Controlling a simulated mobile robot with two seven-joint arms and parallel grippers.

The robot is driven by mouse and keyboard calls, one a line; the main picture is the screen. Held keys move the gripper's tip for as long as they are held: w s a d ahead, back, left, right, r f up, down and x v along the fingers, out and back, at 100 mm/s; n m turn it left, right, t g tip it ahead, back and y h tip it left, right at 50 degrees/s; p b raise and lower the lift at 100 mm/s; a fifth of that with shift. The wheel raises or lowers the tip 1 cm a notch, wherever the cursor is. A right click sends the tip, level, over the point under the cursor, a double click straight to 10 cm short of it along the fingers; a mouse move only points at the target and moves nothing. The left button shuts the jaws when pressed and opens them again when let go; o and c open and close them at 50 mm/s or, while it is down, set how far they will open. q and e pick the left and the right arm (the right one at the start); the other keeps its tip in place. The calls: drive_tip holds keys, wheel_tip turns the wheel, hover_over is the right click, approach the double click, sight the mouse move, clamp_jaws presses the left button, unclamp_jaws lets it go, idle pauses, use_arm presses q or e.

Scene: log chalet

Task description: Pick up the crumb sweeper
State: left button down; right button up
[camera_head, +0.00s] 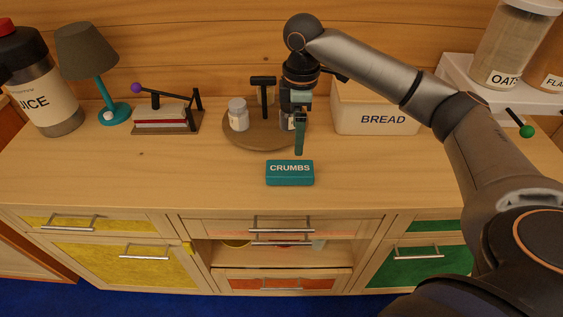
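The crumb sweeper (290,179) is a small teal block marked "CRUMBS" lying on the wooden counter, near its front edge at the middle. My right gripper (299,147) hangs above and behind it in the picture, pointing down, with its teal fingertip apart from the block. The fingers are seen edge-on, so their gap does not show. My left gripper is not in view.
A round wooden tray (258,143) with a white jar (238,114) stands behind the gripper. The counter's left front is clear.

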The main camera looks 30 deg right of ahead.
hover_over(295, 168)
drive_tip(key=f, duration=0.6)
drive_tip(key=shift+d, duration=0.3)
drive_tip(key=shift+a+f, duration=0.15)
drive_tip(key=shift+f, duration=1.4)
drive_tip(key=shift+a+f, duration=0.15)
drive_tip(key=shift+f, duration=1.35)
drive_tip(key=shift+w, duration=0.1)
drive_tip(key=c, duration=1.4)
